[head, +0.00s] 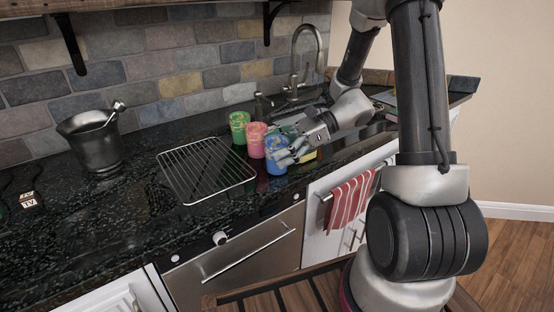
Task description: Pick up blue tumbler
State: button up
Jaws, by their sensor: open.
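A blue tumbler (275,160) stands upright near the front of the black counter, at the right end of a row of three tumblers. A pink tumbler (254,139) stands just left of it and a green tumbler (238,126) stands behind that one. My gripper (282,155) reaches in from the right with its fingers open at the blue tumbler. The fingers cover part of the tumbler's right side. I cannot tell whether they touch it.
A wire rack (205,170) lies left of the tumblers. A metal ice bucket (92,142) stands farther left. A sink tap (312,50) rises behind my gripper. A striped towel (348,203) hangs below the counter (130,215).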

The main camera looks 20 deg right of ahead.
jog(key=c, duration=1.3)
jog(key=shift+o, duration=0.2)
jog(key=shift+r, duration=0.1)
